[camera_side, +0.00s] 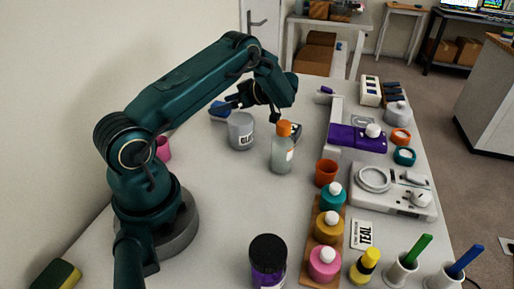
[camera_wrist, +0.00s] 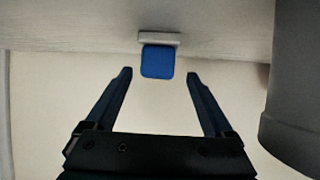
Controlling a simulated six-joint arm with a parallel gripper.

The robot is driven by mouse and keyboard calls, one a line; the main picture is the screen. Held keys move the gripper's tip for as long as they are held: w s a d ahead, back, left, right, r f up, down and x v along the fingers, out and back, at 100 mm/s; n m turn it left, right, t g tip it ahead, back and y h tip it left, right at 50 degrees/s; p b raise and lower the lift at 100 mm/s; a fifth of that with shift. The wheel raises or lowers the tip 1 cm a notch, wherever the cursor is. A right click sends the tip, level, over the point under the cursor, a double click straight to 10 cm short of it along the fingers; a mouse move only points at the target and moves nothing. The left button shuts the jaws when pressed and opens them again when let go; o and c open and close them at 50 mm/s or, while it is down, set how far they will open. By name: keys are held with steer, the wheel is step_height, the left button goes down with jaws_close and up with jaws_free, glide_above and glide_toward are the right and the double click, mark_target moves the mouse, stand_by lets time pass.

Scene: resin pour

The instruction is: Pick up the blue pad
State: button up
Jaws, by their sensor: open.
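The blue pad (camera_wrist: 157,60) is a small rounded block on a pale grey backing (camera_wrist: 160,39). In the wrist view it lies centred between my fingertips, with a gap on each side. It also shows in the side view (camera_side: 217,108) at the far left of the table, behind the grey jar. My gripper (camera_wrist: 158,74) is open and empty. In the side view my gripper (camera_side: 234,102) hangs low beside the pad, and the exact gap between them cannot be told.
A grey labelled jar (camera_side: 240,132) stands close in front of the gripper; a large grey surface (camera_wrist: 296,90) fills the wrist view's right edge. An orange-capped bottle (camera_side: 283,150) is near. Cups and paint bottles crowd the table's right side.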

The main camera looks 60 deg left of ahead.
mark_target(213, 106)
steer(key=shift+x, duration=2.5)
jaws_close()
steer(key=shift+r, duration=0.15)
